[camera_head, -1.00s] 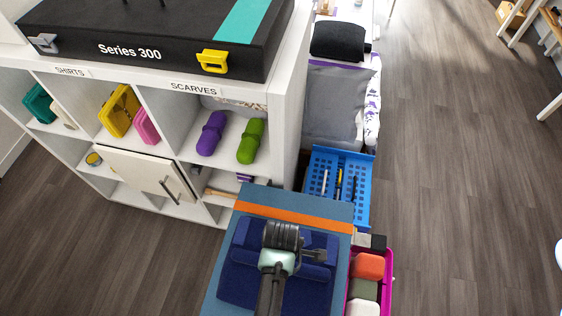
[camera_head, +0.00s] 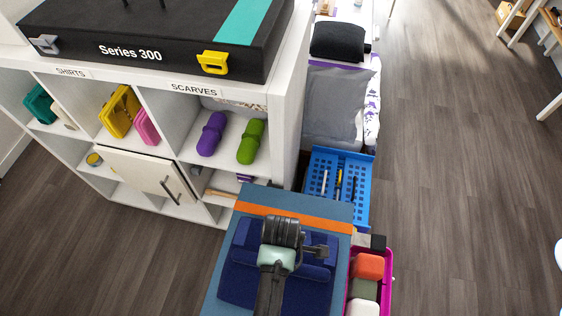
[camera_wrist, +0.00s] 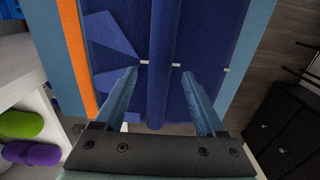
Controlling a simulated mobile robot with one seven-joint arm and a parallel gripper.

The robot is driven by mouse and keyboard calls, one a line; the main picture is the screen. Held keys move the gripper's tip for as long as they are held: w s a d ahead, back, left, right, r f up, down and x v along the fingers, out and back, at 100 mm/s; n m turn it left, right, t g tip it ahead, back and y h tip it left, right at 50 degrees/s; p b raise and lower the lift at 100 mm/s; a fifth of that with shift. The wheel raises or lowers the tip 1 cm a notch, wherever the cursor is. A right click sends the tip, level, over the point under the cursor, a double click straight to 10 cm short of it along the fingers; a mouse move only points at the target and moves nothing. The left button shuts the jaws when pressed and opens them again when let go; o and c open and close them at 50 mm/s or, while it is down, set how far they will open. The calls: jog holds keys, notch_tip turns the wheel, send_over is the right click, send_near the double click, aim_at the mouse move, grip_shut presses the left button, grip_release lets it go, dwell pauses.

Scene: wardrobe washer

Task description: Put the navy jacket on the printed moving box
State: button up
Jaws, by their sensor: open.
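The navy jacket (camera_head: 237,284) lies folded on top of a blue-grey box (camera_head: 213,297) with an orange stripe. I cannot tell whether this is the printed moving box, as no lettering shows on it. In the wrist view the jacket (camera_wrist: 205,40) fills the middle, with a raised fold running up between the fingers. My gripper (camera_wrist: 160,74) is open over the jacket, one finger on each side of that fold. I cannot tell whether the fingertips touch the cloth. In the head view my wrist hides the fingers and part of the jacket.
A blue basket (camera_head: 362,195) and a pink bin (camera_head: 388,284) stand close by the box.

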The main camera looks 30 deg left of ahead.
notch_tip(320, 180, up, 9)
jog(key=shift+f, duration=0.1)
jog(key=w+r+m+t+y, duration=0.2)
jog(key=w+r+m+t, duration=0.55)
jog(key=w+r, duration=1)
jog(key=w+d+r+m+t, duration=0.1)
jog(key=w+r+m+t, duration=0.15)
jog(key=r, duration=0.55)
jog(key=w+d+r+m+t, duration=0.15)
jog(key=r+t, duration=0.25)
jog(key=r, duration=0.5)
jog(key=s+d+r+m+t, duration=0.1)
jog(key=d+r+m+t, duration=0.15)
jog(key=r, duration=0.55)
jog(key=s+d+r+m+t, duration=0.1)
jog(key=r+t, duration=0.3)
jog(key=r, duration=0.4)
jog(key=s+d+r+m+t+h, duration=0.1)
jog(key=s+d+r+m+t, duration=0.1)
jog(key=s+r, duration=0.3)
jog(key=s+d+r+m+t+h, duration=0.1)
jog(key=s+r+m+t, duration=0.3)
jog(key=r, duration=0.9)
jog(key=shift+s+d+t, duration=0.45)
jog(key=shift+s+d, duration=0.15)
jog(key=shift+s, duration=0.5)
jog(key=shift+f, duration=0.1)
